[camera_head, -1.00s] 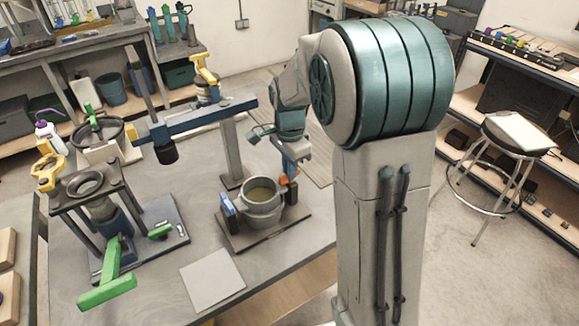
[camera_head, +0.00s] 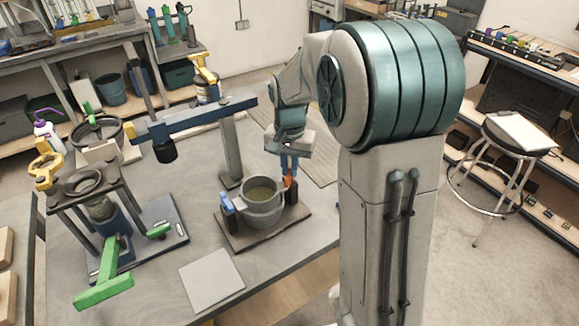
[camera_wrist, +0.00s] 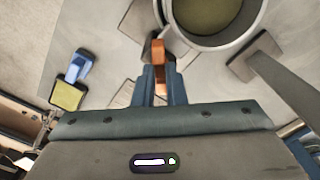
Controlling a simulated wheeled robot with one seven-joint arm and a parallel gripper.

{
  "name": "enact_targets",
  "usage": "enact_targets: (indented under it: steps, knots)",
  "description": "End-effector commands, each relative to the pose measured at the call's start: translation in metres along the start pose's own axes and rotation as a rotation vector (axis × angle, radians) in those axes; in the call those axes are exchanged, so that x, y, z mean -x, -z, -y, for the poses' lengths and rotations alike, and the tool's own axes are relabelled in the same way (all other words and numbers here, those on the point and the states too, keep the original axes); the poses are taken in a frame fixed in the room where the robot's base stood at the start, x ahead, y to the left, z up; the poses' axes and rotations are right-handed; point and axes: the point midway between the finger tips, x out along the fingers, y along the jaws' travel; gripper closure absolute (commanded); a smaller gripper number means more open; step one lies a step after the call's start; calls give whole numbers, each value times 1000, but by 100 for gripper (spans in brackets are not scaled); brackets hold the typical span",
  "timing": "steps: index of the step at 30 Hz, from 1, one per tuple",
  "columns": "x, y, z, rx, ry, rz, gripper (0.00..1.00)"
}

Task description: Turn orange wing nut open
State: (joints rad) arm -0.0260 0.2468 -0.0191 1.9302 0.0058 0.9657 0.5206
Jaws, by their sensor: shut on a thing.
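The orange wing nut (camera_head: 290,180) is at the right rim of a grey pot (camera_head: 263,211) on a dark base plate (camera_head: 240,235). In the wrist view the orange wing nut (camera_wrist: 158,50) shows between and just beyond my fingertips. My gripper (camera_head: 289,168) comes down from above and is shut on the wing nut. In the wrist view my gripper (camera_wrist: 155,75) has its two blue fingers close together around it. The fingers cover part of the nut. The pot (camera_wrist: 207,40) holds a dull olive content and lies at the top of the wrist view.
A blue block (camera_head: 228,203) stands at the pot's left. A blue beam (camera_head: 205,118) on a grey post (camera_head: 231,150) stands behind. A press with a green handle (camera_head: 105,285) is at the left. A grey square sheet (camera_head: 212,280) lies in front on the table.

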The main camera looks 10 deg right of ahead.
Motion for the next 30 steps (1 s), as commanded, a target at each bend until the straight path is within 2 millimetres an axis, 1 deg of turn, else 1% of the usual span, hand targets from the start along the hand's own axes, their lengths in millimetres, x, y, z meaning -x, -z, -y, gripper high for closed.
enact_targets:
  steps: [18,24,30]
  knots:
    - [2,1,1,566,2,-5,100]
    - [2,1,1,703,2,-5,100]
    - [2,1,1,793,1,-6,100]
